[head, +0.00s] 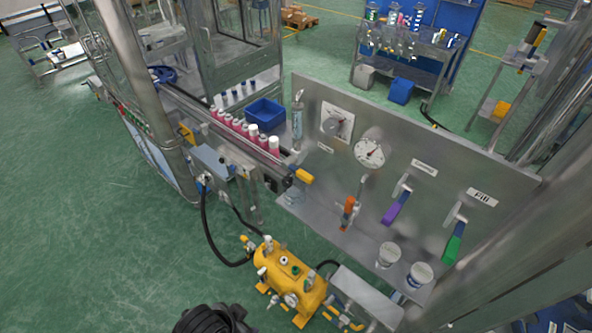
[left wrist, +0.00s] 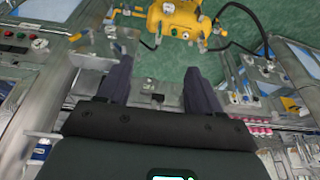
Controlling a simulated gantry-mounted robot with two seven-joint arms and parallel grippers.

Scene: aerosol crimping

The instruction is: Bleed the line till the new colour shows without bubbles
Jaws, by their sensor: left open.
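A steel panel (head: 330,185) stands right of centre in the head view. A small upright clear tube (head: 297,122) is at its left edge; its contents are too small to judge for colour or bubbles. A small valve with an orange handle (head: 348,207) sits low on the panel. A purple lever (head: 396,208) and a green lever (head: 453,248) hang to its right; the green one is under a "Fill" label (head: 482,197). Two whitish cups (head: 388,254) (head: 419,274) stand on the ledge below. My left gripper (left wrist: 157,68) is open and empty in the left wrist view. My right gripper is out of view.
A yellow tank (head: 290,277) with black hoses stands on the floor below.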

